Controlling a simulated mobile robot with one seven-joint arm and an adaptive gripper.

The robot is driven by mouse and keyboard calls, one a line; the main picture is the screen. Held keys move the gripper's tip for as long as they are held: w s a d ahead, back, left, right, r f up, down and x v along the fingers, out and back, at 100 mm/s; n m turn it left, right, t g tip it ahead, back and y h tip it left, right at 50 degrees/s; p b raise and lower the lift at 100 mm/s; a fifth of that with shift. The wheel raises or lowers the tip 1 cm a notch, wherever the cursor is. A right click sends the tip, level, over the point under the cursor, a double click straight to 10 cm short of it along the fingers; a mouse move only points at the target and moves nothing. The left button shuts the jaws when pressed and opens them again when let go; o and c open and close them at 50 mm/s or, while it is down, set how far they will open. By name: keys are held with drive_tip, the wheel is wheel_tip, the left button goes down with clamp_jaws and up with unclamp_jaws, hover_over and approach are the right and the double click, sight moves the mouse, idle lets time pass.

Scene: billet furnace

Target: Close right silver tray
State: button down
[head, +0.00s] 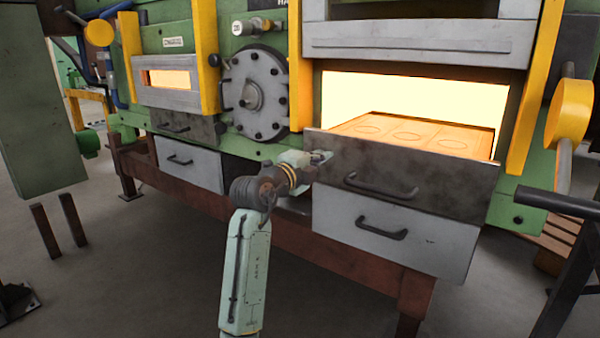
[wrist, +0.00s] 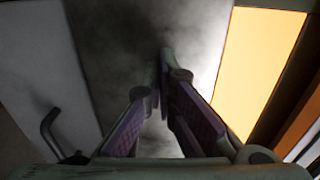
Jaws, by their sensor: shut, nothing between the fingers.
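The right silver tray (head: 390,235) is the light grey drawer front with a dark bar handle, low on the right of the furnace. It stands well forward of the furnace face, directly below a dark tray front. My gripper (head: 326,156) is shut and empty at the upper left end of that dark front, above the silver tray. In the wrist view my closed fingers (wrist: 163,58) point at a dark smudged panel; whether they touch it I cannot tell. The silver front (wrist: 35,75) with its handle (wrist: 50,130) shows at the left there.
The dark right tray (head: 405,170) is pulled out below the glowing opening (head: 420,98). At left are another dark tray (head: 185,124) and a silver tray (head: 190,165). A yellow-ended lever (head: 570,113) and dark rail stand at far right. The floor in front is clear.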

drive_tip(key=x, duration=0.4)
drive_tip(key=shift+w, duration=0.2)
drive_tip(key=shift+d+r, duration=0.1)
drive_tip(key=shift+r, duration=0.05)
drive_tip(key=shift+w, duration=0.1)
